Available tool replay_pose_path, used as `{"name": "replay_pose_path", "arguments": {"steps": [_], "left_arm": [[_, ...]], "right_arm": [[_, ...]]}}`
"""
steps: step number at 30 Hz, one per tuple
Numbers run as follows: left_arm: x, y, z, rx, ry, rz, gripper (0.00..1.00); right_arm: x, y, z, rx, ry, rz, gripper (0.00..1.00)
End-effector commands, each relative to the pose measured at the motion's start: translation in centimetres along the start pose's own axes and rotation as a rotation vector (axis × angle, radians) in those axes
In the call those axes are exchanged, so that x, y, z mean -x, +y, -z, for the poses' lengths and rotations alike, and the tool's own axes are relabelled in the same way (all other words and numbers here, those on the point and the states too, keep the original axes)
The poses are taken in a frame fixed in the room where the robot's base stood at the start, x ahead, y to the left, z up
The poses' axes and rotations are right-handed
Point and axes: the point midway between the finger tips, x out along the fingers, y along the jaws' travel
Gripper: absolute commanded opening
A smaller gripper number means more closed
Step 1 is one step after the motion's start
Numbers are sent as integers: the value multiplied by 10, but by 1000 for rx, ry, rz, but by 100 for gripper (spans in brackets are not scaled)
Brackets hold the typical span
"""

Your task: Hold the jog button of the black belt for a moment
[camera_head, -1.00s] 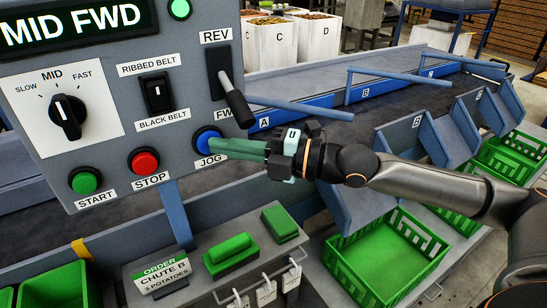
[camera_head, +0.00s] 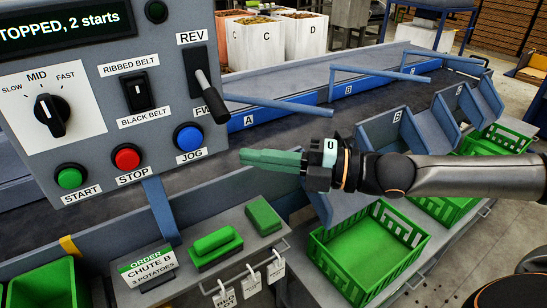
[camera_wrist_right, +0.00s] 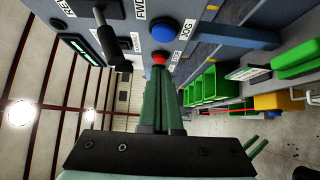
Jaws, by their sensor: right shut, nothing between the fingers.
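The blue JOG button (camera_head: 188,137) is on the grey control panel (camera_head: 110,90), uncovered in the head view. It also shows in the right wrist view (camera_wrist_right: 163,32). My right gripper (camera_head: 243,157) is shut and empty, its green fingers pointing left, apart from the button and to its right. The selector switch (camera_head: 136,91) sits between the labels RIBBED BELT and BLACK BELT. The display (camera_head: 66,26) reads "TOPPED, 2 starts", cut off at the left. The black belt (camera_head: 330,110) runs behind the panel. My left gripper is not in view.
Beside JOG are the red STOP button (camera_head: 126,157), the green START button (camera_head: 70,177) and the FWD/REV lever (camera_head: 208,92). A speed knob (camera_head: 52,113) is at the left. Below are an order sign (camera_head: 149,267) and a green crate (camera_head: 365,255).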

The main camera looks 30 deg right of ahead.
Motion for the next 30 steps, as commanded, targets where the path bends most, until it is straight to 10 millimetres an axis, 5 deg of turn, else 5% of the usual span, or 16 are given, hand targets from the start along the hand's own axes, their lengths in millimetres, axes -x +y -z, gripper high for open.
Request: {"name": "replay_pose_path", "arguments": {"steps": [9,30], "left_arm": [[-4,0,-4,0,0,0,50],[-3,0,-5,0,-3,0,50]], "right_arm": [[23,-1,0,0,-1,2,0],[25,0,1,0,1,0,0]]}}
